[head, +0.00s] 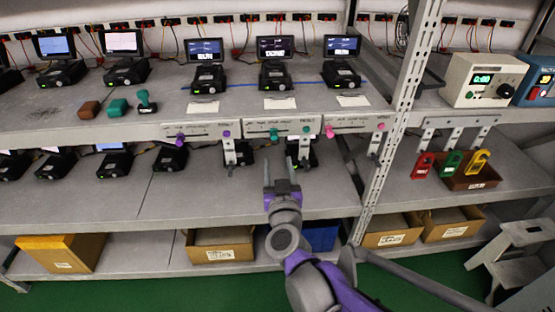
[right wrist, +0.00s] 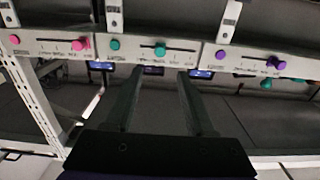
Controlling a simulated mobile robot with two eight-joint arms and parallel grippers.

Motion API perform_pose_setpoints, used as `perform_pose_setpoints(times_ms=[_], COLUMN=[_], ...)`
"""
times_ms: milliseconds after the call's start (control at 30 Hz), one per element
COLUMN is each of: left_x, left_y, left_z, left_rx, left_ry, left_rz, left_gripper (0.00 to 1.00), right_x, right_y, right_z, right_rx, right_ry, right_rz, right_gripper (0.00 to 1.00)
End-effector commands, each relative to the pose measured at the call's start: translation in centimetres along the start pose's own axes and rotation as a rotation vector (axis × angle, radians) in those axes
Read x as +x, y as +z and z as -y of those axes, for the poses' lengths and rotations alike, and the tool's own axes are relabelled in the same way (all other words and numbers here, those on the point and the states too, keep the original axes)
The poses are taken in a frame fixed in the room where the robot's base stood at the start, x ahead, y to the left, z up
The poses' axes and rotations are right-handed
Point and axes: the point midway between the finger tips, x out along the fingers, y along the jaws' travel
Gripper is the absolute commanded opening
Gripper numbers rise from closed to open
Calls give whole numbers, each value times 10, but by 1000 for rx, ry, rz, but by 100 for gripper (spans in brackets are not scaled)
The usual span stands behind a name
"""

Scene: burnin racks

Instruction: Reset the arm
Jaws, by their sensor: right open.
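My right arm (head: 287,240) reaches up from the bottom of the head view. Its gripper (head: 279,163) is open and empty, in front of the lower shelf and below the middle slider panel (head: 282,127) with teal knobs. In the right wrist view the two fingers of the right gripper (right wrist: 160,75) stand apart with nothing between them. That view shows the slider panels upside down, with the teal slider knob (right wrist: 160,49) straight beyond the fingertips. No contact with a panel can be made out. My left gripper is not in view.
Panels with purple (head: 180,139) and pink (head: 380,126) knobs flank the middle one. Small devices with screens (head: 275,70) stand on the upper shelf. A rack post (head: 390,130) rises to the right. Padlocks (head: 450,163) hang near it. Cardboard boxes (head: 225,254) sit on the bottom shelf.

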Motion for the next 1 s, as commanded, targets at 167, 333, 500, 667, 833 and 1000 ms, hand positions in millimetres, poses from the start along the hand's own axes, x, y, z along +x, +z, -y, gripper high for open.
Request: perform_pose_setpoints(times_ms=[167, 333, 500, 667, 833, 1000], left_x=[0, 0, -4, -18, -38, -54], left_y=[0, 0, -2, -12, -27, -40], left_z=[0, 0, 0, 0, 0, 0], left_rx=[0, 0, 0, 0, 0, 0], left_ry=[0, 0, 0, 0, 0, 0], left_rz=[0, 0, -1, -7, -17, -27], left_gripper=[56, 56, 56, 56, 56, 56], right_x=[0, 0, -6, -41, -116, -202], right_y=[0, 0, -5, -8, 34, 88], right_z=[0, 0, -1, 0, -22, -74], right_rx=[0, 0, 0, -4, -17, -14], right_ry=[0, 1, -37, -203, -317, -206], right_rz=[0, 0, 9, 115, 454, 834], right_gripper=[55, 55, 55, 55, 55, 55])
